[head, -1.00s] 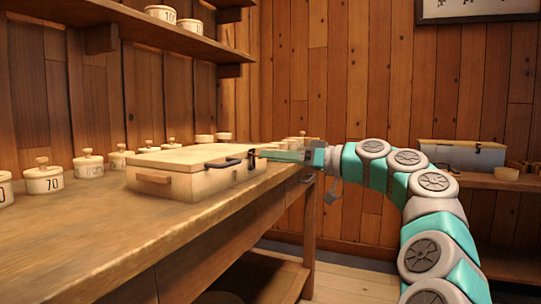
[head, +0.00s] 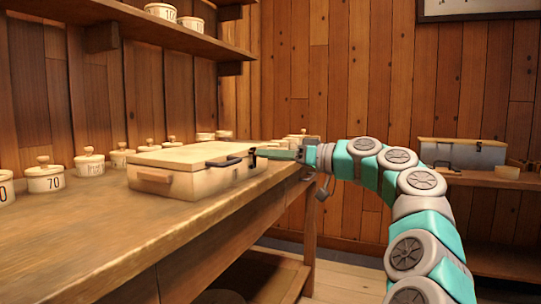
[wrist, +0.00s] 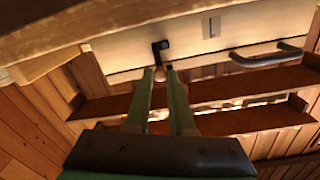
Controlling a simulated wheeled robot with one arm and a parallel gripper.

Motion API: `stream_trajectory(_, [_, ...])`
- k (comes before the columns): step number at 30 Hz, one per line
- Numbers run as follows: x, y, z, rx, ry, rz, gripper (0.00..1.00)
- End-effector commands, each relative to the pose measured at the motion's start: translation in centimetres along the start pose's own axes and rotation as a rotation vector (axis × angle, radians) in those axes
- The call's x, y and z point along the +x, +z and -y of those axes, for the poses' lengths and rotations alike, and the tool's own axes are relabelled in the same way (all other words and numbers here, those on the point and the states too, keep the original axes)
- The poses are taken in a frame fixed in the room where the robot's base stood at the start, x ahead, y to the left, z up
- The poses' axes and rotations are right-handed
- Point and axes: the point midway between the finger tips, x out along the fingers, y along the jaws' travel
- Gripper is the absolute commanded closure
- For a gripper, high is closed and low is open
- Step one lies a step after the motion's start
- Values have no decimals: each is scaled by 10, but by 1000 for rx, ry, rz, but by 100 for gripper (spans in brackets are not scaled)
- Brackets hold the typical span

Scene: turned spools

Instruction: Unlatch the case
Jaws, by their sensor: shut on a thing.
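The cream case (head: 180,178) lies closed on the wooden bench, with a dark carrying handle (head: 222,162) on its front and a wooden grip (head: 155,176) on its left end. Near the right end of the front is a small dark latch (head: 251,160). In the wrist view the latch (wrist: 159,47) stands against the pale case front (wrist: 110,45), with the handle (wrist: 268,56) to its right. My gripper (head: 262,154) reaches in from the right. Its green fingers (wrist: 159,73) are close together at the latch and shut on it; the exact contact is small and partly hidden.
The bench (head: 110,233) is bare in front of the case. Several lidded white pots, such as one marked 70 (head: 45,180), stand along its back. A wall shelf (head: 150,30) runs above. A grey box (head: 462,153) sits on a far right shelf.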

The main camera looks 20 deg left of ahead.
Motion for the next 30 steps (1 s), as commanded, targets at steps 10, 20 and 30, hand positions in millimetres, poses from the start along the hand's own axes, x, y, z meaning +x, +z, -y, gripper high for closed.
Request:
stream_trajectory(10, [0,0,0,0,0,0,100])
stream_trajectory(20, [-1,-1,-1,50,-2,2,100])
stream_trajectory(30, [-1,-1,-8,264,0,4,100])
